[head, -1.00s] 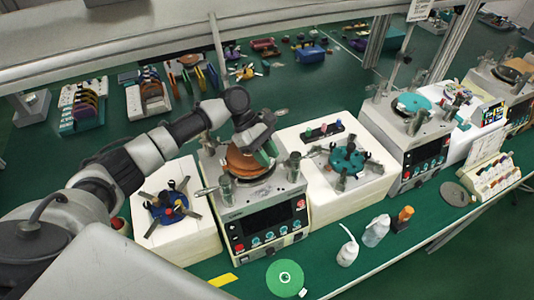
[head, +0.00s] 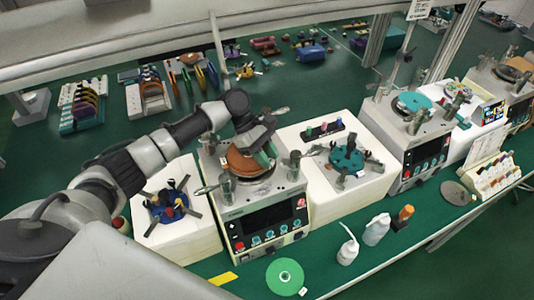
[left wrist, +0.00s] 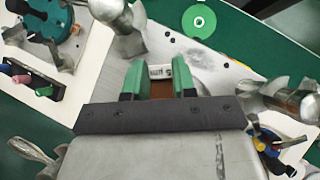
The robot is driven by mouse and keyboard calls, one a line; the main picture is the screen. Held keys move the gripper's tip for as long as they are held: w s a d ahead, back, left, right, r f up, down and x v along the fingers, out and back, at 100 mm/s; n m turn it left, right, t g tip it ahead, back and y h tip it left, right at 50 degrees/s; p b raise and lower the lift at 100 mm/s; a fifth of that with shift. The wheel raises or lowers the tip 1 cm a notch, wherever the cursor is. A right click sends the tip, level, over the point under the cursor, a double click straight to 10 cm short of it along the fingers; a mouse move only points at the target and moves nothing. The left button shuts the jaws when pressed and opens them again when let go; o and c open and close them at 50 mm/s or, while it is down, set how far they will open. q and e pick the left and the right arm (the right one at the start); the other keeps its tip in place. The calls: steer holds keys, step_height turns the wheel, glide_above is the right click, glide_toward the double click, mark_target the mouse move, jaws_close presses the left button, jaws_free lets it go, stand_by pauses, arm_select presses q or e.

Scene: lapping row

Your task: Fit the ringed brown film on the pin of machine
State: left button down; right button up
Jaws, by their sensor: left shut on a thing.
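My left gripper (head: 262,152) is over the middle machine (head: 265,215), which has a dark screen and several buttons. It is shut on the brown film (head: 243,164), a round brown disc held just above or on the machine's top. In the left wrist view, the green fingers (left wrist: 158,82) close on a brown strip of the film (left wrist: 161,90) with a white label at its far edge. The machine's grey top plate (left wrist: 205,65) lies beyond them. The pin is hidden under the film and gripper, so I cannot tell whether the film touches it. My right gripper is not in view.
Metal posts (head: 293,165) stand around the machine's top. White blocks with a blue fixture (head: 168,204) and a teal fixture (head: 346,158) flank it. A green disc (head: 285,277) and white bottles (head: 347,252) are in front. Another machine (head: 410,135) stands to the right.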

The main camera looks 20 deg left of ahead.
arm_select(q)
steer(key=shift+f, duration=0.5)
steer(key=c, duration=0.8)
jaws_free()
steer(key=shift+a+r, duration=0.1)
steer(key=shift+w+a+r+b, duration=0.1)
steer(key=shift+a+r+b, duration=0.1)
steer(key=shift+b, duration=0.15)
steer(key=b+v, duration=0.3)
steer(key=v, duration=0.7)
